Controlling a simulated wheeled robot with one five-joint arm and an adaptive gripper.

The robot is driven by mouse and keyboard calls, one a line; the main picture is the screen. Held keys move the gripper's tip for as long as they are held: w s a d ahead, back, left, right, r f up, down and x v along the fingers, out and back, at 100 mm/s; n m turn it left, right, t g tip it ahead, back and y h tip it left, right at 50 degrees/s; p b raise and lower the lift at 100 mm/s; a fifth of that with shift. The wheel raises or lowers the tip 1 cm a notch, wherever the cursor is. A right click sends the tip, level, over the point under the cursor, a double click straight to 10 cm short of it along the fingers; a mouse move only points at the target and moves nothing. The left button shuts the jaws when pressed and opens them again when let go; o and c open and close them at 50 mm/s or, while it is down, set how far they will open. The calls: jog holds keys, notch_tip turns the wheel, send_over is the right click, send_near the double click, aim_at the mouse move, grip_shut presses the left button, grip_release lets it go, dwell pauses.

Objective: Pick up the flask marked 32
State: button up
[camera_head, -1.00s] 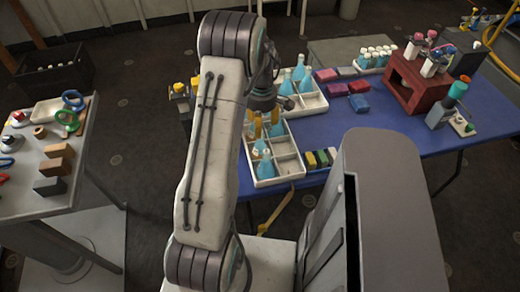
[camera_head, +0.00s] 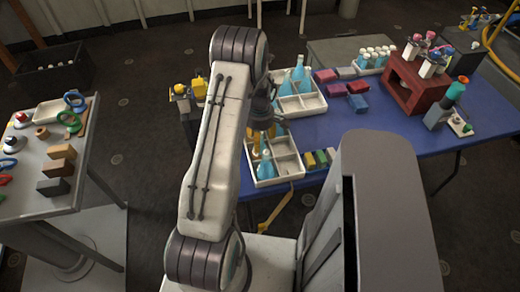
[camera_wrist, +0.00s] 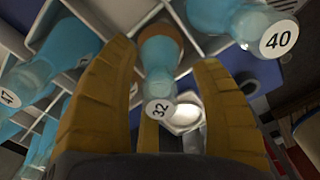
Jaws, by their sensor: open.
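The flask marked 32 (camera_wrist: 158,75) has light blue contents and a round white cap label. It stands in a compartment of a white divided tray (camera_head: 285,150). My gripper (camera_wrist: 165,75) is open, with its yellow fingers on either side of the flask in the wrist view. I cannot tell whether they touch it. In the head view my gripper (camera_head: 258,135) is over the near tray, partly hidden by my arm. A flask marked 40 (camera_wrist: 240,28) is to the right, and a flask marked 47 (camera_wrist: 45,70) is to the left.
A second white tray (camera_head: 312,103) with blue flasks adjoins behind. Small coloured boxes (camera_head: 320,158) lie right of the near tray on the blue table (camera_head: 390,135). A red rack (camera_head: 415,92) stands further right.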

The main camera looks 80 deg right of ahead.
jog(key=c, duration=1.1)
jog(key=shift+o, duration=0.2)
jog(key=shift+r, duration=0.15)
